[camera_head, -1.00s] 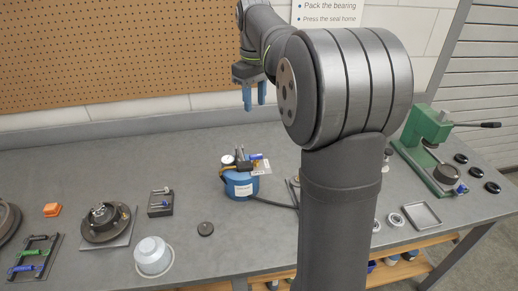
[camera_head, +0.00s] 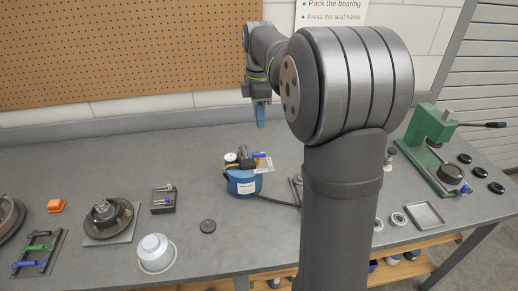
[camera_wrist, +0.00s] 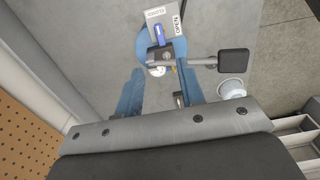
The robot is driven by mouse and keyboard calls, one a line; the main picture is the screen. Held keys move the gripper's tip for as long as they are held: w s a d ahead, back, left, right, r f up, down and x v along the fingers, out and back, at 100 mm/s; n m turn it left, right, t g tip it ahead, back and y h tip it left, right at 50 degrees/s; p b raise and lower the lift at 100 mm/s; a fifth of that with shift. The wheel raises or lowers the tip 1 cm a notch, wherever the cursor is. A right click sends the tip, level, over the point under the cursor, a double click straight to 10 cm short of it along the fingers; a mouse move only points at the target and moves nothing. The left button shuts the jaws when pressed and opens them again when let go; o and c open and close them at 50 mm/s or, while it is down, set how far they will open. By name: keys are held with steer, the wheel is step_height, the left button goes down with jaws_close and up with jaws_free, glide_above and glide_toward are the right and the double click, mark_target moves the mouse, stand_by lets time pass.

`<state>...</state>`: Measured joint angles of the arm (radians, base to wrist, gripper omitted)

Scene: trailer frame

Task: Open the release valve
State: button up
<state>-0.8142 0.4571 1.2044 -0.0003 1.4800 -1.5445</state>
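The blue pump unit (camera_head: 243,184) stands on the bench in the middle of the head view, with a gauge, a dark handle and a tag on top. A small blue lever (camera_wrist: 157,34), apparently the release valve, lies by the tag on the blue round body (camera_wrist: 146,46). My gripper (camera_head: 261,117) is above and behind the pump. In the wrist view, the two blue fingers of my gripper (camera_wrist: 161,92) are apart with nothing held between them. The lever is ahead of the fingertips, apart from them.
A metal rod with a black pad (camera_wrist: 233,62) sticks out to the right of the pump top. A green press (camera_head: 432,145) stands right. A pegboard (camera_head: 130,50) closes the back.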

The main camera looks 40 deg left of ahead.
mark_target(259, 153)
step_height(259, 153, down, 13)
steer(key=shift+r, duration=0.2)
jaws_close()
